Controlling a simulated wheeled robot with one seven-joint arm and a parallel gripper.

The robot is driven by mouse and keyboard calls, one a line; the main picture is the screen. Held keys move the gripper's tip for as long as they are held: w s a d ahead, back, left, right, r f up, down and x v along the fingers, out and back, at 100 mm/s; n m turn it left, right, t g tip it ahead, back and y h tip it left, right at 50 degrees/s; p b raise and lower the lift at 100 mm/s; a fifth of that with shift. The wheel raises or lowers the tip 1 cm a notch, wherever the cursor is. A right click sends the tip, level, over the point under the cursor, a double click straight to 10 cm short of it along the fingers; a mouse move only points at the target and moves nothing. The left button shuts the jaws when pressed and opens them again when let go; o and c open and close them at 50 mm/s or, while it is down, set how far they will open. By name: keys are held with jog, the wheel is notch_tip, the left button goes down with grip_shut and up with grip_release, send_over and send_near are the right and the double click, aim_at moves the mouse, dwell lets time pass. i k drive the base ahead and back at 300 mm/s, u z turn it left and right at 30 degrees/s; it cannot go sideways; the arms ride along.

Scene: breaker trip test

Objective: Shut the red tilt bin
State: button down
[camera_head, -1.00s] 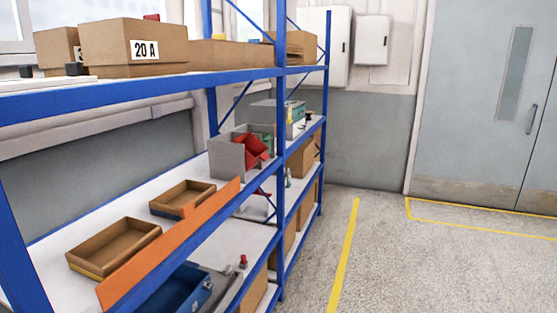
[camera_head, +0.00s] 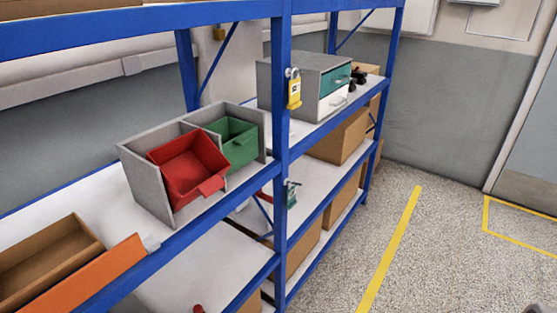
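The red tilt bin (camera_head: 188,168) sits in the left bay of a grey two-bay housing (camera_head: 140,182) on the middle shelf. It is tilted forward and open, with its hollow inside showing and its front lip and handle (camera_head: 211,187) sticking out toward the shelf edge. A green tilt bin (camera_head: 236,143) is in the right bay beside it and also looks tilted out, less far. My gripper cannot be made out in this view.
A blue upright (camera_head: 281,150) stands just right of the bins, with a yellow padlock (camera_head: 294,92) hanging on it. A grey drawer cabinet (camera_head: 310,80) is behind. An orange board (camera_head: 90,280) and brown tray (camera_head: 45,258) lie left. The floor (camera_head: 440,250) at right is clear.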

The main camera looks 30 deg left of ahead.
aim_at(190, 166)
jog(key=i, duration=1)
jog(key=u, duration=4.55)
